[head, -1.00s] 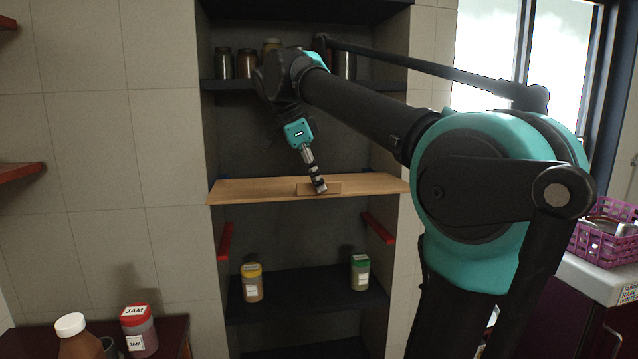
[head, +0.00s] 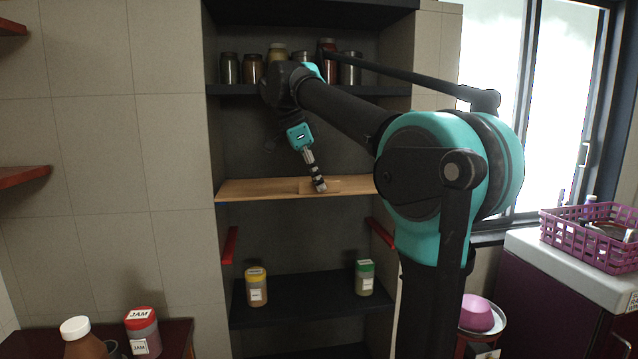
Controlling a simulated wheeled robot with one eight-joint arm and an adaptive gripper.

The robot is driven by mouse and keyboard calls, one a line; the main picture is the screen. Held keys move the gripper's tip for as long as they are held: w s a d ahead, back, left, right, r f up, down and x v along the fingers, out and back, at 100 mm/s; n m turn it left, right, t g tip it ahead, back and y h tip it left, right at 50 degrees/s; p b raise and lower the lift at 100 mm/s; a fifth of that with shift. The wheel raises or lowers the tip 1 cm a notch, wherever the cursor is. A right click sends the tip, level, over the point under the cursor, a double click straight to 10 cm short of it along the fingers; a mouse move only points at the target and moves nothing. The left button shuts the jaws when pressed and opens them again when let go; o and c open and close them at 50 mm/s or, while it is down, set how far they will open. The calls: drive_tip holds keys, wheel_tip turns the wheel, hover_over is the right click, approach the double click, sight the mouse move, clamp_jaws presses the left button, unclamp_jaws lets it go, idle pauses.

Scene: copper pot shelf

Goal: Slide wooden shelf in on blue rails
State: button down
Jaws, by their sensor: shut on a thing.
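The wooden shelf (head: 250,189) is a light brown board lying about level across the dark alcove, below the jar shelf. Its left end reaches the alcove's left edge, and its right end is hidden behind my arm. A small wooden block-like handle (head: 335,187) stands at its front. My gripper (head: 320,186) is shut on this handle, pointing downward from above. The blue rails are not clearly visible; the board and my arm cover where its sides meet the alcove walls.
Red rails (head: 230,245) (head: 380,233) sit lower on both alcove walls. A yellow-lidded jar (head: 257,288) and a green-lidded jar (head: 364,278) stand on a lower dark shelf. Several jars (head: 230,68) stand above. A purple basket (head: 590,237) is on the right counter.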

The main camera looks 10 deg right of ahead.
drive_tip(key=shift+w, duration=0.8)
drive_tip(key=shift+w+f, duration=0.25)
drive_tip(key=shift+f, duration=0.35)
drive_tip(key=c, duration=1.6)
unclamp_jaws()
